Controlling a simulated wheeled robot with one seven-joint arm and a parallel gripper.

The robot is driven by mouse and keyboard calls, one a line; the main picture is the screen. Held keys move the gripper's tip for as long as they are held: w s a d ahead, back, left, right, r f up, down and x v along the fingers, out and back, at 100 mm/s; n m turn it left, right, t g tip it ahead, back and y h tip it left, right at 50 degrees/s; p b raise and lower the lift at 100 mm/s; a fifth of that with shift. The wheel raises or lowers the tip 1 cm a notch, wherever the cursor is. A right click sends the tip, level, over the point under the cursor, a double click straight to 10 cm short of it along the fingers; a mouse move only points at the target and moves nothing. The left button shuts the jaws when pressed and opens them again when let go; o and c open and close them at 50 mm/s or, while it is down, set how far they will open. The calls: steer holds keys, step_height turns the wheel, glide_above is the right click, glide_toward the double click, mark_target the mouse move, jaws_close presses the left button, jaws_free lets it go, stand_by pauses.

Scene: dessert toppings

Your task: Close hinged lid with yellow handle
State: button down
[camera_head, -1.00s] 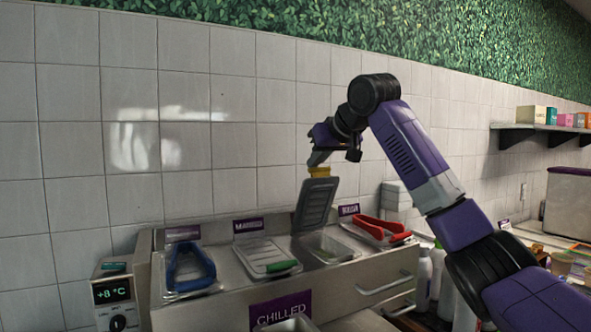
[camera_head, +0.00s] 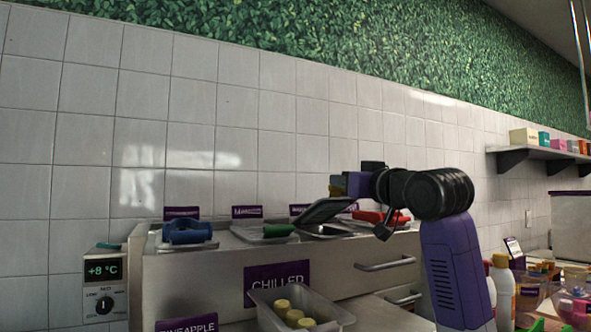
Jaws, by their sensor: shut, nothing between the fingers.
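The hinged lid (camera_head: 324,210) is a dark grey panel, partly raised and tilted at a shallow angle over its open metal bin (camera_head: 325,231). Its yellow handle (camera_head: 336,191) is at the raised upper edge. My gripper (camera_head: 340,182) is shut and empty, right at the yellow handle. The fingertips are small and partly hidden, so I cannot tell whether they touch it.
A green-handled lid (camera_head: 278,231) lies to the left, with a blue-handled one (camera_head: 187,232) farther left. A red handle (camera_head: 375,217) is close to the right. A tub with yellow-topped items (camera_head: 338,313) stands in front, below the counter. The tiled wall (camera_head: 250,150) rises behind.

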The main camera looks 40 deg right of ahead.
steer(key=s+a+f+t+h+b, duration=0.1)
steer(key=s+f+t+b, duration=0.2)
steer(key=f+b, duration=0.4)
step_height(320, 180, down, 2)
steer(key=shift+f+t+b, duration=0.25)
steer(key=shift+t+b, duration=0.05)
